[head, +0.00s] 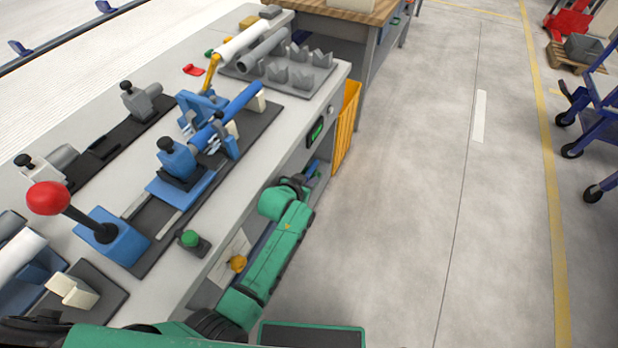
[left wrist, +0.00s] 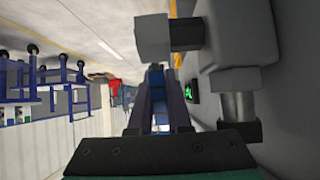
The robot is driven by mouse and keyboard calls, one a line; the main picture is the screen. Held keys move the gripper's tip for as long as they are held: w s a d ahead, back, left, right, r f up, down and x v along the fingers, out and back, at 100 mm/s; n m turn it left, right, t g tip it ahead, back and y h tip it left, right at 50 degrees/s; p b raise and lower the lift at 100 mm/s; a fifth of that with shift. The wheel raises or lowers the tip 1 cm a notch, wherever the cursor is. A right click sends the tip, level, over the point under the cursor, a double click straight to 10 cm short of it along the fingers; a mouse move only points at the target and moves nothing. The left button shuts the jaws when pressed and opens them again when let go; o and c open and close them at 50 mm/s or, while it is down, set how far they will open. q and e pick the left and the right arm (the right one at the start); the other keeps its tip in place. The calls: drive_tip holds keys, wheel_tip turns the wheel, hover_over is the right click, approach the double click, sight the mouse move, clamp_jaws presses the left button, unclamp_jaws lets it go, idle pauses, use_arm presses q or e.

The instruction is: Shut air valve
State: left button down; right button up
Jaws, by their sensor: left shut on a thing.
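My left gripper (head: 311,172) is at the front side of the bench, low beside the green display; the arm hides part of this area. In the left wrist view its two dark fingers (left wrist: 160,112) are closed around a narrow blue piece (left wrist: 157,88), which looks like the air valve's handle. The grey valve body (left wrist: 236,45) with its block (left wrist: 152,38) and dark stem is just beyond and to the right of the fingers. The valve itself is hidden in the head view. My right gripper is not in view.
The bench (head: 225,225) carries a red-knobbed lever (head: 48,198), a blue pipe (head: 240,105) in blue clamps, and a green button (head: 190,239). The floor (head: 400,220) to the right is clear; a blue cart (head: 600,100) stands far right.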

use_arm(q)
drive_tip(key=shift+f, duration=0.1)
drive_tip(key=c, duration=0.9)
unclamp_jaws()
drive_tip(key=shift+o, duration=0.2)
drive_tip(key=p+v, duration=0.2)
drive_tip(key=v, duration=1.2)
drive_tip(key=shift+s+p, duration=0.25)
drive_tip(key=shift+p, duration=0.1)
